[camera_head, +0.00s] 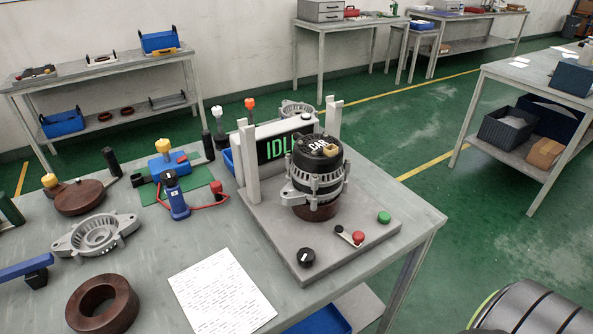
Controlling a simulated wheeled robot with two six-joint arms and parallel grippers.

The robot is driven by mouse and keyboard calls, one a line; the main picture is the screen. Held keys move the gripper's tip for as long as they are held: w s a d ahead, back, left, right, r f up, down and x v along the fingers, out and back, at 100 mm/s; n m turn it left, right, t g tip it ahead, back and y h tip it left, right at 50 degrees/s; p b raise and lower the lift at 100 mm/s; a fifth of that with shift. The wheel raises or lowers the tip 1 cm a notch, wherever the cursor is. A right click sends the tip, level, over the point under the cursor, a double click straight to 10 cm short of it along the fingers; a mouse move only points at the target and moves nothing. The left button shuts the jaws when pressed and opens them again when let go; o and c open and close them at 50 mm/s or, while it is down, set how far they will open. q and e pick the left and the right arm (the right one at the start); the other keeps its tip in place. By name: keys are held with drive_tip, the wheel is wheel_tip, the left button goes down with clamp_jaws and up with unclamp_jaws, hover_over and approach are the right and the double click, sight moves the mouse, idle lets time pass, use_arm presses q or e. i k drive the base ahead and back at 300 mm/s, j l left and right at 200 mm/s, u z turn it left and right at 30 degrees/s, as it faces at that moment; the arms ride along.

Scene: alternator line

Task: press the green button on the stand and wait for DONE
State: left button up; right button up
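The stand (265,222) is a grey base plate with two uprights near the front right of the workbench. The green button (384,217) sits at the plate's right corner, with nothing touching it. A dark display (275,150) between the uprights shows green letters "IDL"; the rest is hidden behind the alternator. The alternator (316,172), silver with a black lettered top, stands upright on a brown ring on the plate. A red knob (358,237) with a black-tipped bar and a black knob (306,256) are along the front. Neither gripper is in view.
A printed sheet (222,293), a brown ring (102,303) and a silver housing (97,235) lie left of the stand. A blue-handled tool (174,197) lies behind them. Other tables stand along the wall and at right.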

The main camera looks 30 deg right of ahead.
sight(384, 217)
drive_tip(key=z, duration=1.1)
